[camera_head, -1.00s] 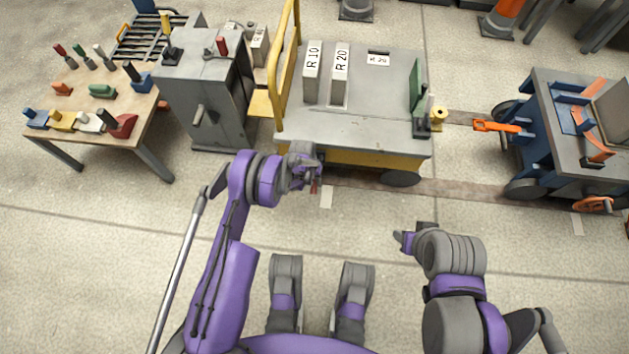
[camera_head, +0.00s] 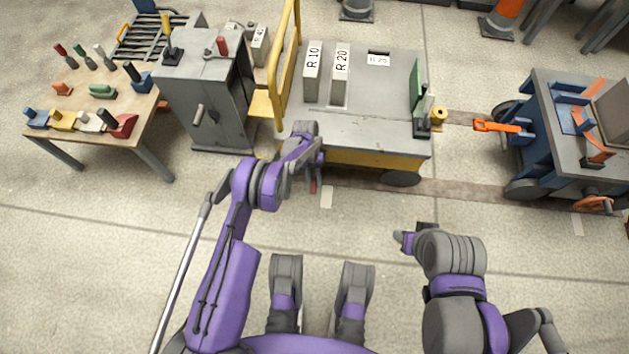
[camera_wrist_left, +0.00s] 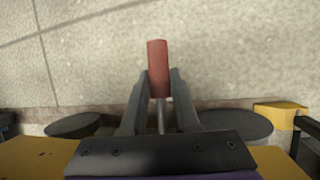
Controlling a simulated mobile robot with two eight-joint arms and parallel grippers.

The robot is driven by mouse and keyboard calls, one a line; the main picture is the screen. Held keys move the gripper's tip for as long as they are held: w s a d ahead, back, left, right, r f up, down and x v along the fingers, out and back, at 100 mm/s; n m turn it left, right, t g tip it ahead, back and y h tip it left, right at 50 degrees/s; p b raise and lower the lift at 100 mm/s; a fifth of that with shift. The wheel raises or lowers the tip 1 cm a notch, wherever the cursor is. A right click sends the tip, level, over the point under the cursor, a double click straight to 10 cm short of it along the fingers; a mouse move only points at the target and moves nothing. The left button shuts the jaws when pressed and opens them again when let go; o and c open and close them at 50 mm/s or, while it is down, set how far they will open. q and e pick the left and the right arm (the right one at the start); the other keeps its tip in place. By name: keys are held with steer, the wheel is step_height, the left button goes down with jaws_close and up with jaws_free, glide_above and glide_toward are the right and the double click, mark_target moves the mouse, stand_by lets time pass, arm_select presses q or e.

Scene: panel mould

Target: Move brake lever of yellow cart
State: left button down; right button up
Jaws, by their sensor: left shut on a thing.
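The yellow cart (camera_head: 375,161) with a grey top stands at the upper middle of the head view. Its brake lever has a red grip, seen low at the cart's near side (camera_head: 313,186). In the left wrist view the red grip of the brake lever (camera_wrist_left: 158,66) sticks out beyond my fingertips, on a thin metal rod. My left gripper (camera_wrist_left: 159,100) is shut on the lever, one finger on each side. In the head view my left gripper (camera_head: 313,160) is at the cart's near edge and partly hides the lever. My right gripper (camera_head: 404,240) is away from the cart, its fingers unclear.
Two blocks marked R 10 (camera_head: 312,72) and R 20 (camera_head: 339,76) stand on the cart. A grey cabinet (camera_head: 205,95) and a wooden table (camera_head: 75,85) with coloured handles are at left. A blue cart (camera_head: 540,120) is at right. The floor in front is clear.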

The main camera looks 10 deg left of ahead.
mark_target(314, 180)
arm_select(q)
steer(key=shift+r+g, duration=0.55)
steer(key=shift+g, duration=0.25)
steer(key=c, duration=0.7)
jaws_free()
steer(key=shift+o, duration=0.2)
step_height(314, 180, up, 10)
steer(key=p, duration=0.2)
steer(key=shift+p, duration=0.35)
